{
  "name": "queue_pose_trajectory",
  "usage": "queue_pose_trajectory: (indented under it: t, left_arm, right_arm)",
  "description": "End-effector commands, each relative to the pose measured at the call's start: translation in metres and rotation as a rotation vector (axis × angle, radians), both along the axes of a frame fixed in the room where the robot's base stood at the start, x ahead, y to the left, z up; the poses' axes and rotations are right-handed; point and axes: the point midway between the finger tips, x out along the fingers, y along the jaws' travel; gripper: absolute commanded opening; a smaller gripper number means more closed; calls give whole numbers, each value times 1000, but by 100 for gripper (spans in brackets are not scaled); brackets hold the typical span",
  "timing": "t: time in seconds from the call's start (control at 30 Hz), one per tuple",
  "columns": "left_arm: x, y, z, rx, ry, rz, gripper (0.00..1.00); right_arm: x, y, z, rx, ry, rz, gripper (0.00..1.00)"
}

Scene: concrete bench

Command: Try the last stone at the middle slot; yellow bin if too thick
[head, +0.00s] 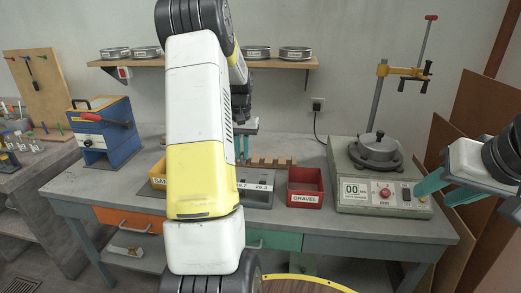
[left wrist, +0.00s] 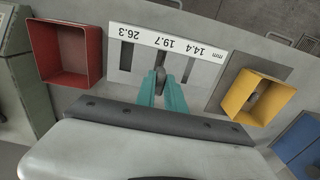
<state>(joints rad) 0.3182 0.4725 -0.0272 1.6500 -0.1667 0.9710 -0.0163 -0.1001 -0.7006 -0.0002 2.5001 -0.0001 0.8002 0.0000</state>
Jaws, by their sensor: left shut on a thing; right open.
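My left gripper (head: 245,145) is partly hidden behind my own arm in the head view. In the left wrist view its teal fingers (left wrist: 164,88) are shut on a small grey stone (left wrist: 160,76), which shows at the fingertips. The stone is over the middle of the slotted gauge plate (left wrist: 203,72), in line with the slot marked 19.7; whether it touches the plate I cannot tell. The plate also shows in the head view (head: 260,199). The yellow bin (left wrist: 240,93) has a grey stone inside; it also shows in the head view (head: 157,181). My right gripper (head: 437,188) is open and empty.
The red bin marked gravel (head: 306,199) stands right of the plate. A wooden rack (head: 283,161) is behind it. A machine with a round metal pot (head: 376,150) stands at the right, close to my right gripper. A blue box (head: 103,130) stands at the left.

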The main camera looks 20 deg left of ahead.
Motion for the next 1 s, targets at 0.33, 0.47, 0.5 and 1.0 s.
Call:
queue_pose_trajectory:
  t: [0.33, 0.47, 0.5, 1.0]
  left_arm:
    - [0, 0, -15, 0, 1, 0, 0]
    - [0, 0, -23, 0, 2, -1, 0]
    - [0, 0, -25, 0, 2, -1, 0]
    - [0, 0, -46, 0, 1, -1, 0]
  right_arm:
    - [0, 0, 0, 0, 1, 0, 42]
    - [0, 0, 0, 0, 1, 0, 42]
    - [0, 0, 0, 0, 1, 0, 42]
    - [0, 0, 0, 0, 0, 0, 42]
